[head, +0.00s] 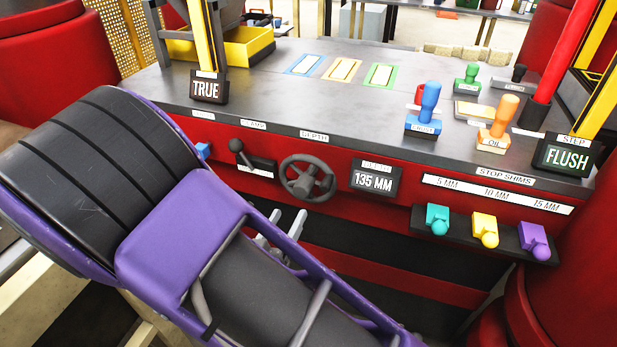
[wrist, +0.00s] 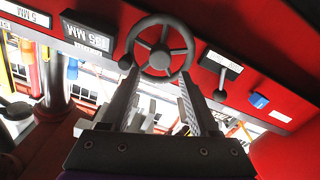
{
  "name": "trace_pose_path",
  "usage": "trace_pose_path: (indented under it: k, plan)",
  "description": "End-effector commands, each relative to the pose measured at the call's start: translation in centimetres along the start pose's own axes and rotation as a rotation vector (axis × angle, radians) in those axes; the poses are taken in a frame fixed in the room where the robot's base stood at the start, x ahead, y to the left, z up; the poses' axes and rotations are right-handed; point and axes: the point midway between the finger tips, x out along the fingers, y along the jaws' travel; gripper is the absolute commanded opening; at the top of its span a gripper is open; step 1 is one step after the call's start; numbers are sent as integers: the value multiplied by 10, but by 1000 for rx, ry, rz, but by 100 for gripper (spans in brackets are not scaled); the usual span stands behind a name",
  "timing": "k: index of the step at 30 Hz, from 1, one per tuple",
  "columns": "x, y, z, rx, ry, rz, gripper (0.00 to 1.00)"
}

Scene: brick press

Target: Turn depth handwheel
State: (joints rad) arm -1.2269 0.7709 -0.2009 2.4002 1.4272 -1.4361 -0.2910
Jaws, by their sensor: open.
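The dark grey depth handwheel (head: 307,181) sits on the red front panel under the DEPTH label (head: 314,136). It has a round rim, spokes and a small knob. The depth display (head: 374,180) to its right reads 135 MM. My gripper (head: 284,222) is just below and left of the wheel in the head view, partly hidden by my purple arm. In the wrist view the handwheel (wrist: 160,60) lies beyond the fingertips, between the two spread fingers. My gripper (wrist: 158,77) is open and holds nothing. I cannot tell whether a fingertip touches the rim.
A lever with a dark ball knob (head: 237,146) is left of the wheel, with a blue block (head: 203,150) beyond it. Teal (head: 437,219), yellow (head: 485,230) and purple (head: 533,241) shims sit on a ledge at right. Stamps, including a blue one (head: 427,108), stand on the grey top.

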Motion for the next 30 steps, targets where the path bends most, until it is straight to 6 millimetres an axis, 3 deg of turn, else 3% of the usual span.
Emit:
trace_pose_path:
  k: [9,15,21,30]
  plan:
    - [72,1,1,2,0,5,62]
    - [109,0,0,3,0,2,62]
    - [129,0,0,3,0,1,62]
    - [133,0,0,2,0,-1,62]
